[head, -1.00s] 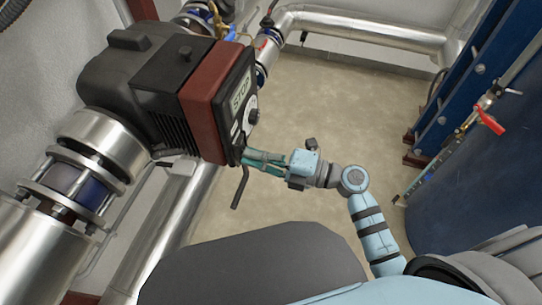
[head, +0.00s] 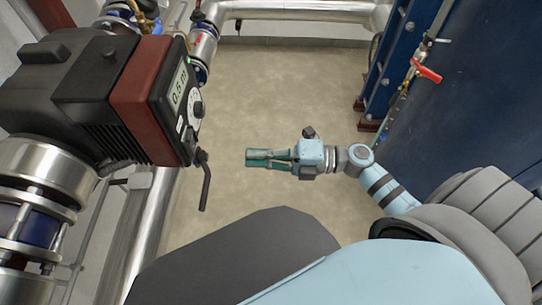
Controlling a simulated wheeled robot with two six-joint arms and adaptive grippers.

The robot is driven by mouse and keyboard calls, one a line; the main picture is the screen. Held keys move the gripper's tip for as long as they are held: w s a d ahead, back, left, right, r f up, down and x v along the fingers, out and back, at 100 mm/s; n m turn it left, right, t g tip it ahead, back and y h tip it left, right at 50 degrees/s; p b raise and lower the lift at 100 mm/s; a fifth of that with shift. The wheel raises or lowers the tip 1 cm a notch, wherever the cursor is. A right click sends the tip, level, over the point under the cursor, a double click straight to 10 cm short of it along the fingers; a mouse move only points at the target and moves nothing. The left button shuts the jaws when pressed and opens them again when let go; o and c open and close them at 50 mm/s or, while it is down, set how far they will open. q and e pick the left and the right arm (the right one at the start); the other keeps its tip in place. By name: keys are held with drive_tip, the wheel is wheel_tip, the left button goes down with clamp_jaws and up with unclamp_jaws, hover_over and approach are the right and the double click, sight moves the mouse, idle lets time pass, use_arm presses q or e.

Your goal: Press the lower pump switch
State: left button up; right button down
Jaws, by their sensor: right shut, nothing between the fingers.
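The pump (head: 140,95) is a dark unit with a red-brown band at the upper left. Its panel faces right and has a lit display (head: 180,84) reading about "0.5 m", a round knob (head: 197,108) and a small green light. Which part of the panel is the lower switch is too small to tell. A thin black cable or lever (head: 206,182) hangs from the panel's lower corner. My right gripper (head: 250,159) is shut and empty, pointing left. It is apart from the panel, with a gap of floor showing between them. My left gripper is out of view.
Silver pipes (head: 135,235) run below and behind the pump. A blue frame and tank (head: 475,115) with a red valve handle (head: 427,73) stand at the right. The beige floor (head: 270,95) between them is clear.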

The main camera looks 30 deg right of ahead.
drive_tip(key=v, duration=0.3)
drive_tip(key=shift+f, duration=0.15)
idle(0.3)
